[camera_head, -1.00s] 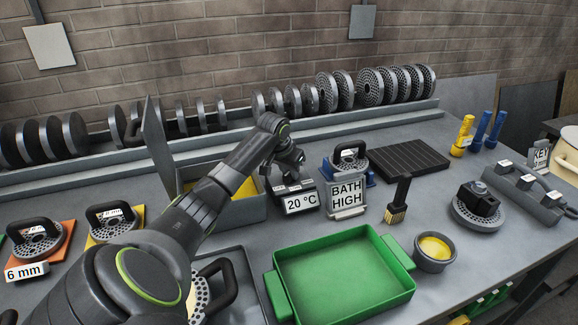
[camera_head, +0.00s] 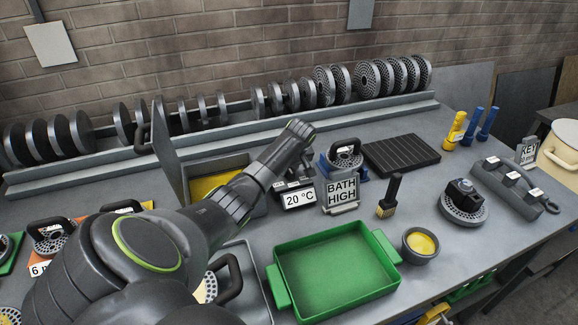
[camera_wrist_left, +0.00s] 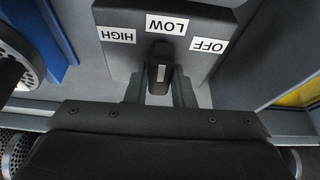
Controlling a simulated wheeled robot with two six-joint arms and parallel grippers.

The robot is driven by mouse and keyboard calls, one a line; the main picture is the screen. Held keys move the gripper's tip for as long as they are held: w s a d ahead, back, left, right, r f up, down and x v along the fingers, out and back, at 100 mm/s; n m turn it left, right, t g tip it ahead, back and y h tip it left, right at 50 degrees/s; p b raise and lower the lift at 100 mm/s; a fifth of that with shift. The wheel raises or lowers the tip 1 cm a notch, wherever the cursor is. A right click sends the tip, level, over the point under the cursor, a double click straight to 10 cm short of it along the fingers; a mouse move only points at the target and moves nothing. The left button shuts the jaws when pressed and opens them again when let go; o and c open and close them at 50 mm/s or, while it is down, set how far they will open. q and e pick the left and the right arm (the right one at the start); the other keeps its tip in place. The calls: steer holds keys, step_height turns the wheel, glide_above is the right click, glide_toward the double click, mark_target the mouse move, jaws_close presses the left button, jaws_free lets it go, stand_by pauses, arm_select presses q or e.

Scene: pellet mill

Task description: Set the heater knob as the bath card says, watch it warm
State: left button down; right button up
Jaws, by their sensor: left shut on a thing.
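The bath card (camera_head: 342,191) stands on the bench and reads BATH HIGH. The heater display (camera_head: 299,198) just left of it reads 20 °C. My left arm reaches over the heater, and its gripper is mostly hidden in the head view. In the left wrist view my left gripper (camera_wrist_left: 160,92) is shut on the dark heater knob (camera_wrist_left: 159,68). The knob's bar lines up with the LOW label (camera_wrist_left: 167,25). The HIGH label (camera_wrist_left: 117,35) and the OFF label (camera_wrist_left: 209,46) sit to either side, upside down in this view. My right gripper is not in view.
A green tray (camera_head: 284,300) sits in front of the heater. A brush (camera_head: 389,196), a bowl with yellow contents (camera_head: 420,244) and a black ribbed mat (camera_head: 402,154) lie to the right. A lidded box (camera_head: 174,160) stands open at left. A die with a handle (camera_head: 345,155) is behind the card.

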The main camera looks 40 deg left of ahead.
arm_select(q)
steer(key=n+g, duration=0.1)
steer(key=n, duration=0.3)
steer(key=shift+w+g, duration=0.1)
steer(key=shift+g, duration=0.2)
steer(key=shift+n+g, duration=0.3)
steer(key=shift+n, duration=0.6)
steer(key=n+g+b, duration=0.1)
steer(key=n, duration=0.1)
steer(key=shift+w+f+n+b, duration=0.1)
steer(key=shift+n+b, duration=0.2)
steer(key=shift+n+g+b, duration=0.6)
steer(key=shift+n+b, duration=0.45)
steer(key=shift+n, duration=0.45)
steer(key=shift+h, duration=0.3)
steer(key=c, duration=1.2)
jaws_free()
steer(key=shift+c, duration=0.2)
steer(key=shift+w+r, duration=0.1)
steer(key=shift+r, duration=0.1)
